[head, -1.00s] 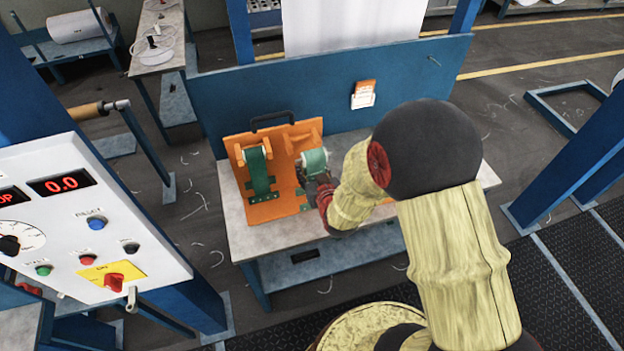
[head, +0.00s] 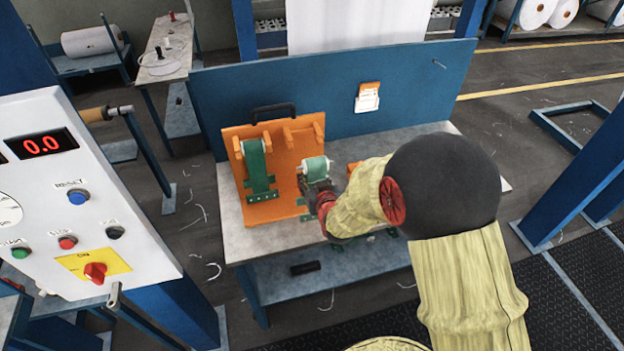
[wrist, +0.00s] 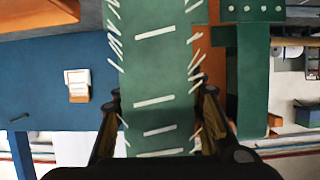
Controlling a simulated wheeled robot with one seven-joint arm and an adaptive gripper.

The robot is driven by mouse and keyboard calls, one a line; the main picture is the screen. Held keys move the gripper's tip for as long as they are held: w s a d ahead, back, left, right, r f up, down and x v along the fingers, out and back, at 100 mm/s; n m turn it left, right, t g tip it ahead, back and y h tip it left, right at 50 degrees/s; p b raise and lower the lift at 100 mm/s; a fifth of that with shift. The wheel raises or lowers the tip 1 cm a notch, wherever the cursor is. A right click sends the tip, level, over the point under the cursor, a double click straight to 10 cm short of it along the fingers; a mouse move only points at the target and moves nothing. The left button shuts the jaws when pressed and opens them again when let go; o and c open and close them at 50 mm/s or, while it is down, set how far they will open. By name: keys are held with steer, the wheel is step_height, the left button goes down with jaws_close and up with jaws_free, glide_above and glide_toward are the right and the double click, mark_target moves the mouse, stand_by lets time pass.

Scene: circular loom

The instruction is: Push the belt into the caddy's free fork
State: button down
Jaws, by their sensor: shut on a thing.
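The orange caddy (head: 285,202) leans on the bench against the blue back panel, with a black handle on top. Its left fork holds a green belt (head: 257,168) hanging down its face. Its right fork (head: 303,131) is free. My gripper (head: 316,182) is shut on another green belt (head: 314,165) with a white roller end, in front of and below the free fork, apart from it. In the wrist view, this belt (wrist: 158,75), with white staples, passes between both fingers. The caddy's other belt (wrist: 253,75) shows to the right. My arm hides the bench's right part.
The grey bench (head: 232,232) has a blue back panel (head: 225,95) with an orange-and-white card holder (head: 367,97). A small orange thing (head: 352,167) lies right of my gripper. A control box (head: 75,190) stands at the left.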

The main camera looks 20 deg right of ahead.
glide_toward(301, 154)
steer(key=shift+w+f, duration=0.95)
steer(key=shift+w, duration=0.1)
steer(key=shift+b, duration=0.5)
stand_by(0.6)
steer(key=shift+w, duration=0.45)
steer(key=shift+w+b, duration=0.3)
steer(key=shift+b, duration=0.1)
steer(key=shift+w, duration=0.3)
